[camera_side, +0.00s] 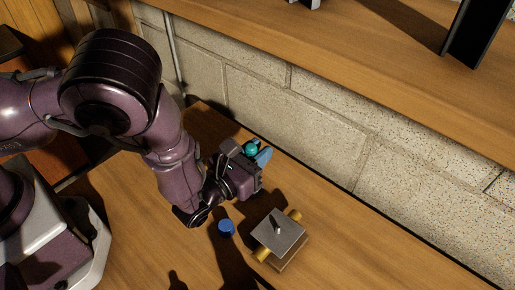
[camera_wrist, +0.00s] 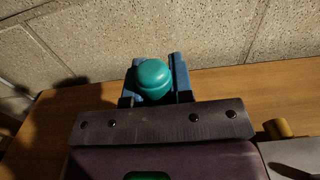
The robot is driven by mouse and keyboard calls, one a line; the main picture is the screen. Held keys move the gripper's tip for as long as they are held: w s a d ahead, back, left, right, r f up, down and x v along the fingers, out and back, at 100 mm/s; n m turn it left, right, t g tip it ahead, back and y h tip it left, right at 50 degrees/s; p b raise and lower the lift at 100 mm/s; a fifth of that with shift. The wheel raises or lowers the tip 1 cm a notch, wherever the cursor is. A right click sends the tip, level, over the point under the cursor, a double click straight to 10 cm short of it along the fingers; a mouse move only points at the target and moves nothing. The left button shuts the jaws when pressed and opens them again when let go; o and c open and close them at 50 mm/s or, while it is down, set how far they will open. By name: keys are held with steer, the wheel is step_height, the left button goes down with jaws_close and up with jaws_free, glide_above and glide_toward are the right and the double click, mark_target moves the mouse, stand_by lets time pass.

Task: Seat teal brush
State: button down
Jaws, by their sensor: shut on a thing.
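The teal brush (camera_side: 251,149) shows as a rounded teal knob at the end of my gripper (camera_side: 259,156) in the side view. In the wrist view the teal brush (camera_wrist: 153,78) sits between the blue fingers of my gripper (camera_wrist: 156,86), which is shut on it. The lower part of the brush is hidden behind the fingers and the gripper body. One brass stub (camera_wrist: 278,128) shows at the wrist view's right.
A small blue round piece (camera_side: 226,227) is on the table left of the block. A block wall (camera_side: 310,125) runs behind the table, with a wooden ledge (camera_side: 400,60) above it. The table (camera_side: 370,250) is clear right of the block.

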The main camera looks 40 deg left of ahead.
steer(key=c, duration=0.9)
jaws_free()
steer(key=s, duration=1.3)
steer(key=shift+f, duration=0.1)
